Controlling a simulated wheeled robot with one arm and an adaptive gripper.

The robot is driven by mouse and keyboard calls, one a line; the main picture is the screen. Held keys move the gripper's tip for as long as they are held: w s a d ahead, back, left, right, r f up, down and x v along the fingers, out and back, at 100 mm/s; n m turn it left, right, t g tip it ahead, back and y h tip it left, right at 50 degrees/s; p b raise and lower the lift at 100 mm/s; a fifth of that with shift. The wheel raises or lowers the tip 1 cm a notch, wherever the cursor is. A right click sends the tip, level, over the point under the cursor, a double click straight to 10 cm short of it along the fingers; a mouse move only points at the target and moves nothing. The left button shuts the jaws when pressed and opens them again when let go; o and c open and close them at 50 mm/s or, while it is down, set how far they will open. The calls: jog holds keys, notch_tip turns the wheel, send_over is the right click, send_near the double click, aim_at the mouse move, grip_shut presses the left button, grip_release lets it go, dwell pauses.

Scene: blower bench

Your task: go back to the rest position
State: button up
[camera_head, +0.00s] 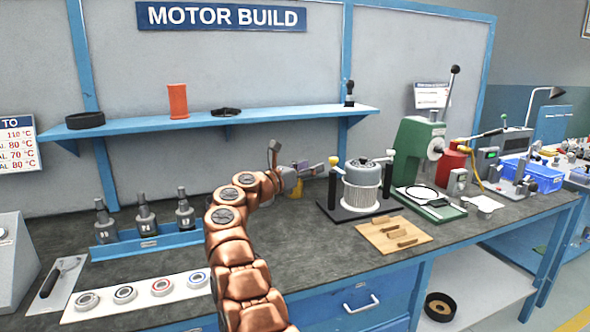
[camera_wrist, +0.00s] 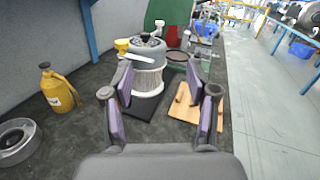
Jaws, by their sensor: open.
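My gripper (camera_wrist: 162,112) is open and empty in the wrist view, with its two purple-padded fingers apart above the bench. In the head view my copper arm reaches over the bench, and my gripper (camera_head: 318,168) is at its far end, left of the motor on its stand. The motor (camera_head: 362,184), with a grey top and white ribbed body, stands upright on a black base plate (camera_head: 335,208). In the wrist view the motor (camera_wrist: 147,75) shows beyond and between the fingers. A wooden board (camera_head: 394,236) with small blocks lies in front of it.
A green press (camera_head: 414,150) stands right of the motor. A blue rack (camera_head: 150,245) of tool holders and a white strip (camera_head: 140,294) of rings lie at left. A yellow oil can (camera_wrist: 57,90) stands left of my gripper. A shelf (camera_head: 220,118) runs along the back.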

jog(key=w+a+r+n+t+y, duration=0.4)
jog(key=w+r+n+t+y, duration=0.3)
jog(key=r+n, duration=0.55)
jog(key=s+a+n+y, duration=0.3)
jog(key=a+n+y, duration=0.1)
jog(key=n+y, duration=0.6)
jog(key=s+f+n+g+y, duration=0.1)
jog(key=s+f+n+g, duration=0.4)
jog(key=s, duration=0.4)
jog(key=s+d+f+n+g+y, duration=0.1)
jog(key=s+f+n+g, duration=0.2)
jog(key=s+f+n, duration=0.5)
jog(key=s+f+n+g+y, duration=0.1)
jog(key=s+f+n+g, duration=0.35)
jog(key=s, duration=0.55)
jog(key=s+d+f+n+g+h, duration=0.1)
jog(key=s+d+f+g+h, duration=0.15)
jog(key=s+d+f, duration=0.8)
jog(key=s+d+f+n+g+h, duration=0.15)
jog(key=s+d+g, duration=0.25)
jog(key=s, duration=1.4)
jog(key=s+d+f+n+g+h, duration=0.25)
jog(key=s+d+f, duration=0.35)
jog(key=s, duration=0.8)
notch_tip(320, 180, up, 17)
jog(key=w+p, duration=0.2)
jog(key=p, duration=1.3)
jog(key=shift+d+m+y, duration=0.3)
jog(key=shift+y, duration=0.05)
